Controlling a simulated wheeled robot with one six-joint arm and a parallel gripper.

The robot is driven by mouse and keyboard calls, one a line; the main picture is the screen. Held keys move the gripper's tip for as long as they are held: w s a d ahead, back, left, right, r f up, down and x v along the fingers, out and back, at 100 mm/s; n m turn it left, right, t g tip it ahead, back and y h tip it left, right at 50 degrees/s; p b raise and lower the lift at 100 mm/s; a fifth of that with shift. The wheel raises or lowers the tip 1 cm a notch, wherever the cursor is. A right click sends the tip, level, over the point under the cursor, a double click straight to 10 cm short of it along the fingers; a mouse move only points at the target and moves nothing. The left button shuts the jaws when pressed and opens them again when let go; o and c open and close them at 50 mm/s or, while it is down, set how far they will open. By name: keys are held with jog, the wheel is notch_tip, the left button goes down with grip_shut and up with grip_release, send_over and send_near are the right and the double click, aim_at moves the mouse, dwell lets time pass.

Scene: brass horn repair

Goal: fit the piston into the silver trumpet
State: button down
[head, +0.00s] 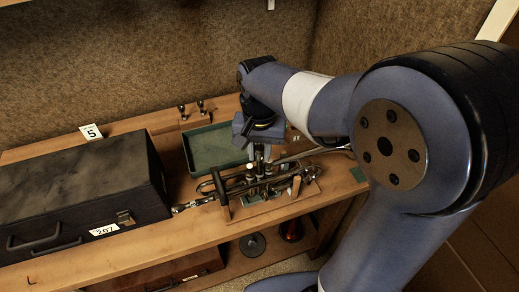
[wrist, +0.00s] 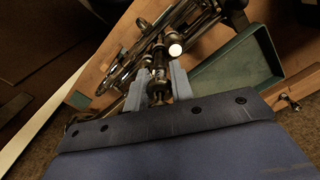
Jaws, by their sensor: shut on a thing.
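The silver trumpet (head: 213,187) lies on a wooden stand (head: 262,211) on the bench, its valve section under my gripper. It also shows in the wrist view (wrist: 120,75), running diagonally above the fingers. My gripper (head: 261,154) points down over the valves. In the wrist view my gripper (wrist: 159,88) has its two pale fingers shut on the piston (wrist: 158,75), a dark, narrow piece with a stem end toward the palm. The piston's far end overlaps the valve section, and I cannot tell whether it is inside a casing.
A green tray (head: 197,170) lies just behind the trumpet. A black case (head: 80,185) labelled 207 fills the left of the bench. Small dark-topped pieces (head: 182,112) stand at the back. A number 5 card (head: 91,132) stands behind the case. A shelf below holds a grey disc (head: 252,245).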

jog(key=shift+f+b, duration=0.55)
jog(key=shift+f, duration=0.25)
jog(key=c, duration=1.1)
grip_release()
jog(key=shift+c, duration=0.2)
jog(key=shift+r, duration=0.15)
notch_tip(320, 180, up, 11)
jog(key=shift+f+b, duration=0.15)
jog(key=shift+b, duration=0.15)
notch_tip(320, 180, down, 11)
jog(key=shift+f+p, duration=0.1)
jog(key=shift+p, duration=0.35)
jog(key=shift+r+p, duration=0.3)
jog(key=shift+r, duration=0.45)
